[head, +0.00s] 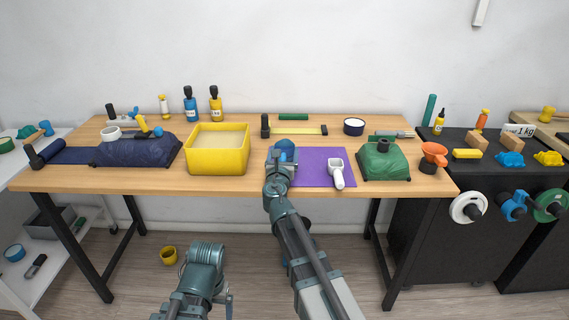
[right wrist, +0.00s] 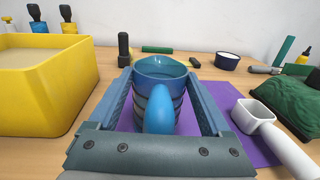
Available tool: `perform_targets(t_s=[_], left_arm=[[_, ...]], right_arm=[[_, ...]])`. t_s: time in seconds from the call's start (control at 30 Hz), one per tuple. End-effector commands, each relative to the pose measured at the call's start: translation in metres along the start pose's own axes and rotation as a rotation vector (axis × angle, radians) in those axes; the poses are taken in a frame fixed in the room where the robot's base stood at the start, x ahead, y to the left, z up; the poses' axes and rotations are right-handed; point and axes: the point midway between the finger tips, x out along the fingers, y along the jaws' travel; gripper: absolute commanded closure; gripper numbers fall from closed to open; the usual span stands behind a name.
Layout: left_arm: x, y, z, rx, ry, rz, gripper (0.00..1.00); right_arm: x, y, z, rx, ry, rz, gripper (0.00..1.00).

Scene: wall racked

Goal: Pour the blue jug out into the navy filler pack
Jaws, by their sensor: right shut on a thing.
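The blue jug (head: 286,146) is at the left end of the purple mat. In the right wrist view the jug (right wrist: 162,72) stands upright, its handle towards the camera. My right gripper (head: 281,157) is shut on it, with one finger on each side in the right wrist view (right wrist: 160,95). I cannot tell whether the jug touches the mat. The navy filler pack (head: 150,153) lies at the table's left, a tape roll and small tools on top of it. My left arm is low in front of the table; its gripper (head: 222,303) does not show clearly.
A yellow bin (head: 218,168) stands between the jug and the navy pack. A white scoop (head: 337,174) lies on the purple mat (head: 312,179). A green pack (head: 384,167) and an orange funnel (head: 434,154) are to the right. Bottles (head: 190,108) stand behind the bin.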

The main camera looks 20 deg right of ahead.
Motion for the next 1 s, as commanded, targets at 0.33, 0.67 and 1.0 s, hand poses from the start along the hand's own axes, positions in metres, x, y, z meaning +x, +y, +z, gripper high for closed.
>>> perform_targets(t_s=[0.33, 0.67, 1.0], left_arm=[[0.000, 0.000, 0.000, 0.000, 0.000, 0.000, 0.08], [-0.004, 0.000, 0.000, 0.000, 0.000, 0.000, 0.08], [-0.026, -0.003, 0.002, 0.000, 0.000, 0.000, 0.08]], right_arm=[[0.000, 0.000, 0.000, 0.000, 0.000, 0.000, 1.00], [0.000, 0.000, 0.004, 0.000, 0.000, 0.000, 1.00], [-0.001, 0.002, 0.026, 0.000, 0.000, -0.001, 1.00]])
